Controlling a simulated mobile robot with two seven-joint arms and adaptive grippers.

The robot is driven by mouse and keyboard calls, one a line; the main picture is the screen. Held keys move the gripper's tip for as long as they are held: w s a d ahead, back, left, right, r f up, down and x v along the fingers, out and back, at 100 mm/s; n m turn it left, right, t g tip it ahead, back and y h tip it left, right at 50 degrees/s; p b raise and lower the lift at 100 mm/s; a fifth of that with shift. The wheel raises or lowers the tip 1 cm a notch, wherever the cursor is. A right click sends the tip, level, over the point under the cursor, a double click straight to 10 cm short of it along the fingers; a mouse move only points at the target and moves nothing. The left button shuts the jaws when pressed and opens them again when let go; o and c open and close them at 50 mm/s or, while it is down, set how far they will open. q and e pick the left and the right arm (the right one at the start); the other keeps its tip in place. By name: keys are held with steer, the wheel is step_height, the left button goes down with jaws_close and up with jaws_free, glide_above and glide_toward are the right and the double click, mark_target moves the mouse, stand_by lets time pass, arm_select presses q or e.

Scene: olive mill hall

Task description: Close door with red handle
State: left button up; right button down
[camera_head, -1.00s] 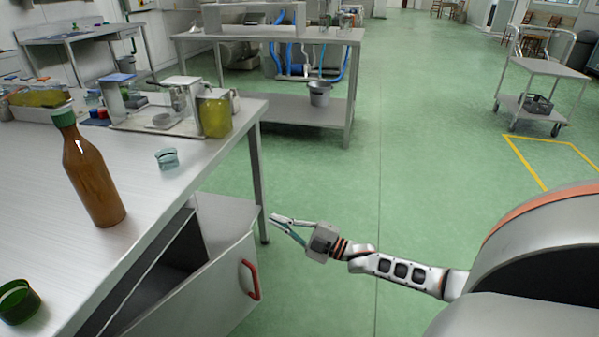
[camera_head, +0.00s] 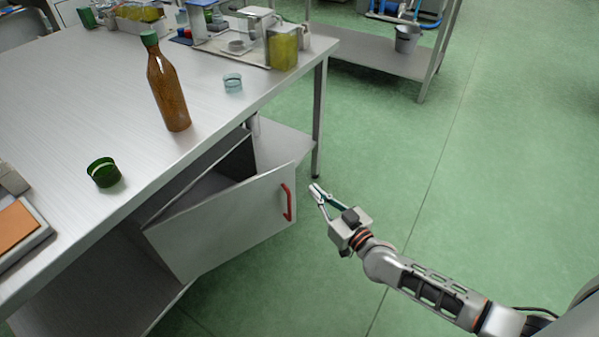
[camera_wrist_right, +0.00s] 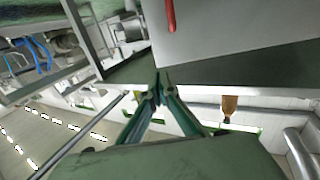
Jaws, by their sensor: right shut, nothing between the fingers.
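The grey cabinet door (camera_head: 228,222) stands ajar under the steel table, its free edge swung out to the right. Its red handle (camera_head: 287,202) is a vertical bar near that edge. My right gripper (camera_head: 316,193) is shut and empty, just to the right of the handle and apart from it in the head view. In the right wrist view the shut fingertips (camera_wrist_right: 160,76) lie below the door panel (camera_wrist_right: 230,25), with the red handle (camera_wrist_right: 170,15) at the top of the view. My left gripper is not in view.
The steel table (camera_head: 100,65) carries a brown bottle (camera_head: 167,82), a green cup (camera_head: 103,172), a clear glass (camera_head: 233,83) and a jar of yellow liquid (camera_head: 283,47). A table leg (camera_head: 318,120) stands behind the door. Green floor (camera_head: 450,200) is free to the right.

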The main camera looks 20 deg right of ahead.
mark_target(292, 166)
steer(key=b+x, duration=0.1)
steer(key=x, duration=0.3)
steer(key=b+x, duration=0.1)
steer(key=x, duration=0.3)
steer(key=shift+w+f, duration=0.15)
steer(key=shift+f, duration=0.1)
steer(key=shift+w+a+r, duration=0.1)
steer(key=shift+w+a, duration=0.05)
steer(key=shift+w, duration=0.35)
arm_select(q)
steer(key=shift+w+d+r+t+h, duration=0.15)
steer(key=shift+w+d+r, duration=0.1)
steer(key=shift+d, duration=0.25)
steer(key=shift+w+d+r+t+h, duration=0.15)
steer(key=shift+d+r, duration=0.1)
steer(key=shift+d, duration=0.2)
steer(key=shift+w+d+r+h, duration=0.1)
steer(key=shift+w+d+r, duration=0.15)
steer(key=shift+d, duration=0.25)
arm_select(e)
steer(key=shift+w+r, duration=0.15)
steer(key=shift+r, duration=0.05)
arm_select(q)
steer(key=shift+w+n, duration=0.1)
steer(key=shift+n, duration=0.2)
